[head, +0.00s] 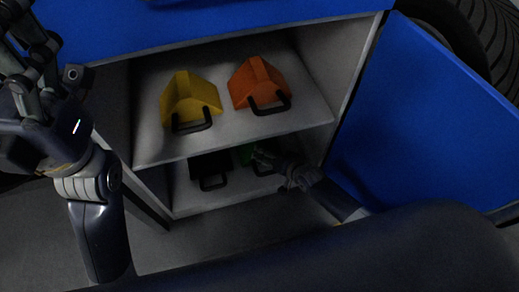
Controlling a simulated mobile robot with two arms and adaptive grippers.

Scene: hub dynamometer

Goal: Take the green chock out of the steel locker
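The steel locker (232,140) is blue outside and pale grey inside, with its door open to the right. The green chock (245,153) is on the lower shelf, at the right, mostly hidden by the upper shelf and my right gripper. Its dark handle (262,172) faces out. My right gripper (264,157) reaches into the lower compartment at the green chock; whether its fingers are closed on it is too dark to tell. My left gripper (40,45) is raised outside the locker at the left, empty, with its fingers apart.
A yellow chock (188,95) and an orange chock (258,80) stand on the upper shelf, handles outward. A black chock (208,166) sits left of the green one. The blue door (420,120) borders the right side, near a tyre (485,35).

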